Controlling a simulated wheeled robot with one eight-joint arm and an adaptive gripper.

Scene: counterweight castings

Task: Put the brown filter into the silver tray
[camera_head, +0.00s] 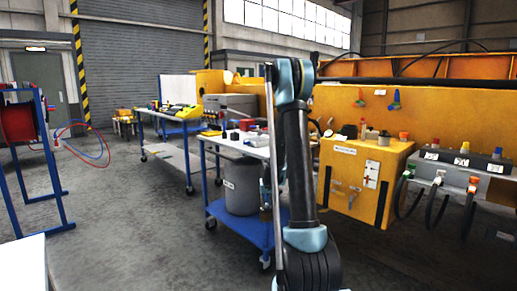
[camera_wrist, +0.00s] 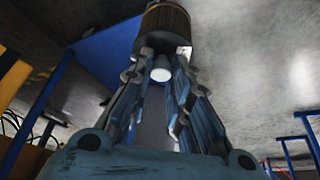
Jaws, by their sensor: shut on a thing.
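The brown filter (camera_wrist: 166,22) is a ribbed brown cylinder at the top of the wrist view. My gripper (camera_wrist: 163,55) is shut on it, with the filter at the fingertips. A small pale round shape shows between the fingers; I cannot tell what it is. In the head view my arm stands upright in the middle and hides the gripper and filter. I cannot make out the silver tray in either view.
A blue-framed cart (camera_head: 231,227) with a grey bin (camera_head: 241,186) stands beside my arm. A red block (camera_head: 233,135) and small items lie on its top. A yellow cabinet (camera_head: 362,180) is to the right. Open floor lies to the left.

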